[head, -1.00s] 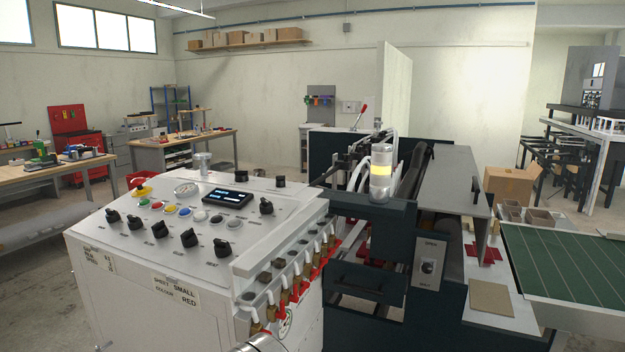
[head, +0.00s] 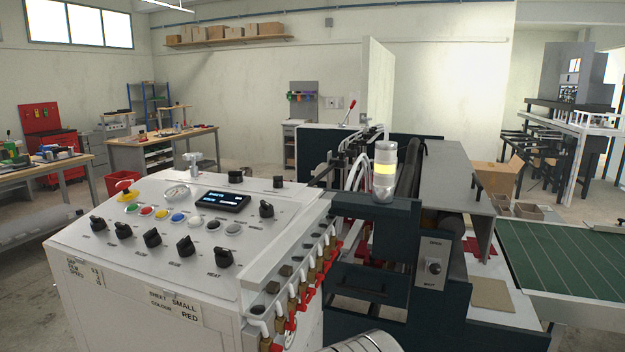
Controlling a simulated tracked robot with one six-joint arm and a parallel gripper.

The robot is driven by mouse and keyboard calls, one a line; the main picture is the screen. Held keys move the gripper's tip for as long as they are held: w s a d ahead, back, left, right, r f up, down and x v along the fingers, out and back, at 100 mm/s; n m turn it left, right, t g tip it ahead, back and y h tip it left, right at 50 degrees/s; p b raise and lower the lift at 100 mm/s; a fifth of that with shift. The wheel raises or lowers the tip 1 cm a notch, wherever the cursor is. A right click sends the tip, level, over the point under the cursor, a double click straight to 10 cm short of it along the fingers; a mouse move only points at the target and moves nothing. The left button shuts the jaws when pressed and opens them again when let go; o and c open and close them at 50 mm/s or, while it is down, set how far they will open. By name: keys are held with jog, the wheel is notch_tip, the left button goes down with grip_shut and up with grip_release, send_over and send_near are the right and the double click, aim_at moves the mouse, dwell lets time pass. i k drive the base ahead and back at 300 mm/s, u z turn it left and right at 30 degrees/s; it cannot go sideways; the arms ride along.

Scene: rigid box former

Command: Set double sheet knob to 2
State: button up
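A white control console (head: 110,250) stands at the lower left, with black pointer knobs on its sloped top. Several sit in a row along the front, among them the left end knob (head: 98,223), a middle knob (head: 152,237) and the right end knob (head: 223,257). Another black knob (head: 266,209) sits apart, right of the dark display (head: 223,200). Their labels are too small to read surely, so I cannot tell which is the double sheet knob or its setting. A separate knob (head: 433,266) is on the dark machine's front plate. My gripper is not in view.
Coloured buttons (head: 161,213) lie behind the front knobs, with a gauge (head: 177,192) and a red emergency button (head: 124,185) at the back. Hoses and red-handled valves (head: 304,290) line the console's right side.

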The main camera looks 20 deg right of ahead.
aim_at(279, 180)
jog(key=z, duration=0.5)
jog(key=k, duration=1.8)
jog(key=u, duration=0.6)
jog(key=i, duration=1)
